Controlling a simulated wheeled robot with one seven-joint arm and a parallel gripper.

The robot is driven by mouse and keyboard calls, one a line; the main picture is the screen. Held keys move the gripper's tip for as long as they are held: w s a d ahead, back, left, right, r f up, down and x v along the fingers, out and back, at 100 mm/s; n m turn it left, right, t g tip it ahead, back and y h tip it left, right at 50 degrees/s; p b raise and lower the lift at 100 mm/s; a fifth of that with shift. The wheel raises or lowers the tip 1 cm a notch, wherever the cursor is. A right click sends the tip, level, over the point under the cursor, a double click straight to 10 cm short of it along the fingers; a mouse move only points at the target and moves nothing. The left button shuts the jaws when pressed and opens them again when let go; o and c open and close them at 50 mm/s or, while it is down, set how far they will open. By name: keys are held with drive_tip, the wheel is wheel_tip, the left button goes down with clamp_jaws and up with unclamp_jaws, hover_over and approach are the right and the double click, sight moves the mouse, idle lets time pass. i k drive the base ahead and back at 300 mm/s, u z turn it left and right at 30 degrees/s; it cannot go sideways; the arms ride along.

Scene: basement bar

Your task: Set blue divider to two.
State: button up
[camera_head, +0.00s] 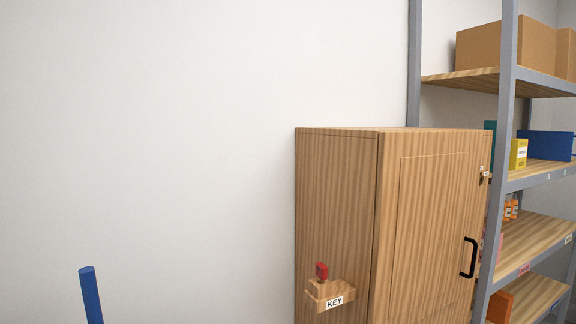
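A blue box-like or panel-like thing (548,145) lies on the second shelf from the top of the grey-framed rack at the right edge. I cannot tell whether it is the blue divider. Small labels sit on that shelf's front edge (535,180), too small to read. A blue rod (91,295) stands at the lower left, its lower end cut off by the frame. My gripper is not in view.
A wooden cabinet (430,230) with a black handle (469,258) stands before the rack and hides part of it. A red key-like piece (321,271) sits on its "KEY" ledge. The rack holds cardboard boxes (505,45) and a yellow box (518,154).

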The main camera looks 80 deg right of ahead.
sight(550, 145)
drive_tip(key=z, duration=4.45)
